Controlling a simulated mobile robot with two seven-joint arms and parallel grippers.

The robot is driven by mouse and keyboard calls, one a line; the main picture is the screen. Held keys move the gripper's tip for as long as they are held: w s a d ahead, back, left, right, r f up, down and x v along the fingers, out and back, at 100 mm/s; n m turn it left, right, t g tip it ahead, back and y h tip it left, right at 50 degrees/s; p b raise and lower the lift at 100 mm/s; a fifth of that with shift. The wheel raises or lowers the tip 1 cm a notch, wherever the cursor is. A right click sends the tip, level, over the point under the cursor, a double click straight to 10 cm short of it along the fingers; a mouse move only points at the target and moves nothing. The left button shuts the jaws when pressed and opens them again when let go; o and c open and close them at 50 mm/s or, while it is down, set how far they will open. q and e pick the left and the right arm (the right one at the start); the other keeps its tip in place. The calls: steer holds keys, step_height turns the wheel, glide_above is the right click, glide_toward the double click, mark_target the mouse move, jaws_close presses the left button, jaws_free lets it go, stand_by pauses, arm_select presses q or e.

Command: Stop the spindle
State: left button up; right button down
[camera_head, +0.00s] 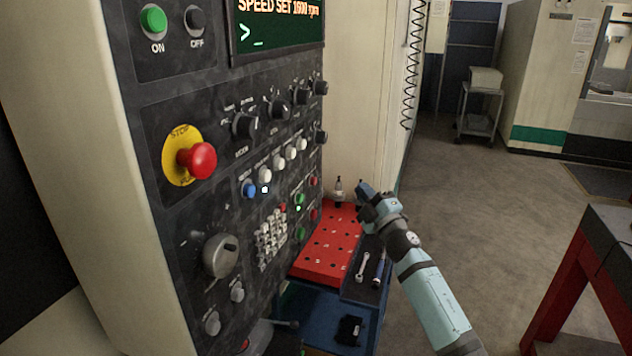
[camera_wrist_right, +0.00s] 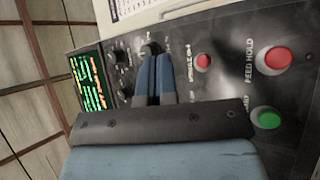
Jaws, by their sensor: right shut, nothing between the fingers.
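The control panel (camera_head: 225,120) stands at the left in the head view. Its screen (camera_head: 275,25) shows "SPEED SET 1600 rpm". Red and green push buttons sit low on its far side, among them a red button (camera_head: 314,181) and a green button (camera_head: 299,199). My right gripper (camera_head: 362,189) is shut and empty, to the right of these buttons and apart from them. In the right wrist view its closed fingers (camera_wrist_right: 153,72) point at the panel, left of a small red button (camera_wrist_right: 203,61) with a partly readable spindle label. A red button (camera_wrist_right: 275,58) marked FEED HOLD is further right. My left gripper is out of view.
A red mushroom stop button (camera_head: 198,160) on a yellow disc sticks out from the panel. A red tool tray (camera_head: 325,250) on a blue cart, with a wrench (camera_head: 362,266), lies below my right gripper. Open floor (camera_head: 480,220) stretches to the right.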

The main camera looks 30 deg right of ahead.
mark_target(314, 181)
steer(key=w+a+b, duration=0.1)
steer(key=w+a, duration=0.4)
steer(key=w, duration=0.1)
steer(key=shift+w+a, duration=0.2)
stand_by(2.0)
steer(key=shift+w+a+b, duration=0.3)
steer(key=shift+b, duration=0.05)
steer(key=shift+w+a, duration=0.25)
steer(key=shift+w, duration=0.05)
stand_by(0.7)
steer(key=shift+s+d, duration=0.55)
steer(key=shift+s, duration=0.1)
stand_by(0.4)
